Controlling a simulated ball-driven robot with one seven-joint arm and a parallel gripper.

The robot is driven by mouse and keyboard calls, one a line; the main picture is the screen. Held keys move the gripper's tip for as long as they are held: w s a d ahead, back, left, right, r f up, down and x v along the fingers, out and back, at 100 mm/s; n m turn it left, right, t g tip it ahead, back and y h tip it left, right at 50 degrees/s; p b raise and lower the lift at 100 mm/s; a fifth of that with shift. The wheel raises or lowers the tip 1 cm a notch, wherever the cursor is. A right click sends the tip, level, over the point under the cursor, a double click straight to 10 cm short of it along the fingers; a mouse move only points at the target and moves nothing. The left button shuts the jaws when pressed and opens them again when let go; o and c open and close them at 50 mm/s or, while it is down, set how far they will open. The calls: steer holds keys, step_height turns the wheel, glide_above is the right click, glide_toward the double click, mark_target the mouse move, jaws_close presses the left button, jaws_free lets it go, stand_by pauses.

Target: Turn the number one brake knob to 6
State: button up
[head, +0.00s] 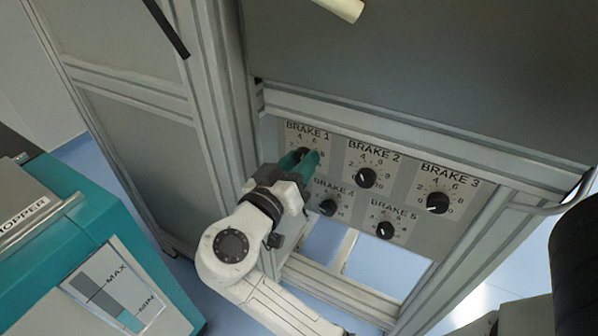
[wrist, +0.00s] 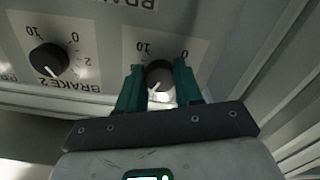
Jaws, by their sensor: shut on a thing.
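The brake 1 knob (wrist: 159,75) is a round black knob between my gripper's two green fingers in the wrist view. Its white pointer mark faces the lower left in that upside-down view; the number it meets is hidden by the gripper. The 0 and 10 marks show at the far side of its dial. In the head view the knob (head: 303,153) is partly covered, under the BRAKE 1 label at the panel's upper left. My gripper (head: 307,157) is shut on this knob, and its fingers (wrist: 158,82) lie on either side of it.
The brake 2 knob (head: 366,178) is right of brake 1, with the brake 3 knob (head: 437,202) farther right. The brake 4 knob (head: 328,207) and brake 5 knob (head: 385,230) sit below. A metal frame rail (head: 400,127) runs above the panel. A teal hopper unit (head: 100,270) stands at left.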

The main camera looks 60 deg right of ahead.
steer(key=shift+f+m, duration=0.15)
steer(key=shift+m, duration=0.15)
steer(key=o, duration=1)
steer(key=shift+o, duration=0.2)
steer(key=a+p, duration=0.1)
steer(key=a, duration=1)
steer(key=shift+s, duration=0.15)
